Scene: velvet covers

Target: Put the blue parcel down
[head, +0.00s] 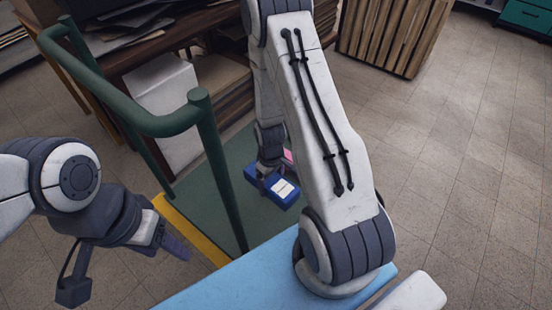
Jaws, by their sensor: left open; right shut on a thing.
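The blue parcel (258,183) is a small box with a white label on top. My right gripper (268,170) is shut on it from above. The parcel is over the green deck (232,155) of a cart with a yellow edge; I cannot tell whether it touches the deck. A pink thing (288,155) shows just behind the parcel, mostly hidden by my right arm. My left gripper (172,243) is open and empty, left of the cart's yellow edge.
A green tubular handrail (170,122) rises at the cart's left side, between my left gripper and the parcel. A white box (160,95) stands behind the rail beside a dark wooden desk (190,35). A slatted wooden crate (395,32) is at the back. Tiled floor at right is clear.

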